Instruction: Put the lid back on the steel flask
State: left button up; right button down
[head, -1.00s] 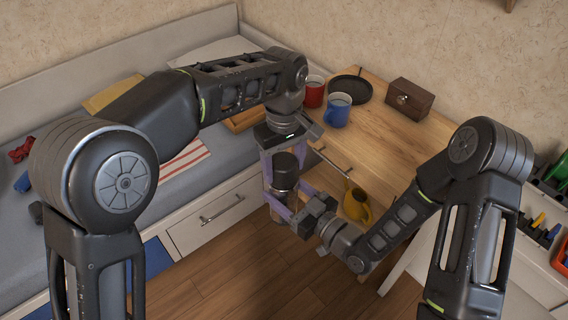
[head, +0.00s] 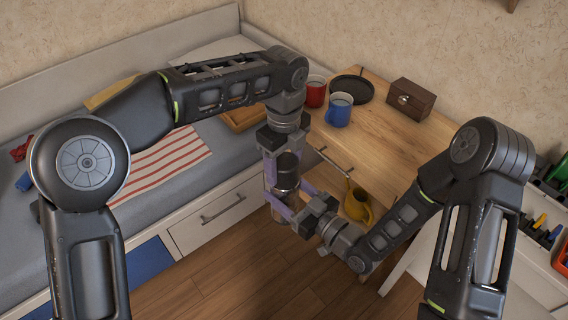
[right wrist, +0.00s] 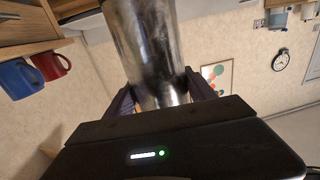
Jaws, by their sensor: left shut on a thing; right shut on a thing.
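The steel flask (head: 286,179) is upright in the middle of the head view, in front of the table's left edge. My right gripper (head: 292,203) is shut around its body from the lower right. In the right wrist view the shiny flask (right wrist: 147,50) stands between the two purple fingers. My left gripper (head: 284,160) comes down from above and is shut on the dark lid (head: 288,159), at the flask's top. The fingers partly hide the lid, so I cannot tell whether it touches or is seated on the flask.
The wooden table (head: 385,140) holds a red mug (head: 315,93), a blue mug (head: 338,111), a black pan (head: 351,89) and a wooden box (head: 411,99). A yellow watering can (head: 357,205) is right of the grippers. A bench with a drawer (head: 218,218) is at left.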

pick_arm(q)
jog(key=m, duration=0.5)
jog(key=shift+w+m, duration=0.1)
jog(key=shift+m, duration=0.3)
jog(key=shift+c, duration=0.2)
jog(key=m, duration=0.2)
jog(key=shift+m, duration=0.4)
jog(key=m, duration=0.7)
jog(key=o, duration=1.6)
jog(key=shift+d, duration=0.1)
